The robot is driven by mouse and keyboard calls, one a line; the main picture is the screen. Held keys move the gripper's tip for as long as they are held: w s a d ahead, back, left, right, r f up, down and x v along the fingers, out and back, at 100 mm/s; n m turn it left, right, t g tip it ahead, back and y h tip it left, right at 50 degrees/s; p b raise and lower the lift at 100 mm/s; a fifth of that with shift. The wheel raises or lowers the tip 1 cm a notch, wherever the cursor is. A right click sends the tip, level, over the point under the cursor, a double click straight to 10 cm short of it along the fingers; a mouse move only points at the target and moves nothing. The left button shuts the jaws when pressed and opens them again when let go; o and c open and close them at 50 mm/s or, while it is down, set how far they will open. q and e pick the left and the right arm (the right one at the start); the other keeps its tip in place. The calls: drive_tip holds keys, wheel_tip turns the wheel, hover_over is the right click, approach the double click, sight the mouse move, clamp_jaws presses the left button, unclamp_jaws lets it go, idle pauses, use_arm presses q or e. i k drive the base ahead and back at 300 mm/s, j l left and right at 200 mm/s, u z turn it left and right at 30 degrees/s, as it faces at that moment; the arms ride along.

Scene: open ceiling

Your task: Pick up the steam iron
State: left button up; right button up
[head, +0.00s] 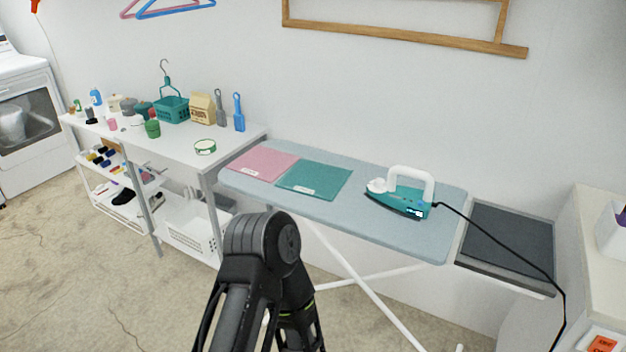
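The steam iron (401,196) is teal with a white handle and a white front part. It rests on the right part of the light blue ironing board (395,232), its nose toward the left. A black cord runs from its back to the right, over the grey panel and down. A dark arm link of mine rises at the bottom middle, in front of and below the board, well apart from the iron. Neither of my grippers shows in the head view.
Pink (263,162) and teal (314,179) folded cloths lie on the board's left half. A dark grey panel (508,240) adjoins its right end, beside a pale cabinet (590,230). A white shelf unit (180,146) with bottles and baskets stands left. A wooden rack (400,34) hangs above.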

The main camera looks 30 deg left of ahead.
sight(402, 201)
drive_tip(key=i+j, duration=0.1)
drive_tip(key=j, duration=0.3)
drive_tip(key=i+j, duration=0.1)
drive_tip(key=j, duration=0.35)
drive_tip(key=i+j, duration=0.1)
drive_tip(key=j, duration=0.3)
drive_tip(key=i+j, duration=0.1)
drive_tip(key=j, duration=0.3)
drive_tip(key=i+j, duration=0.1)
drive_tip(key=j, duration=0.35)
drive_tip(key=z, duration=1.25)
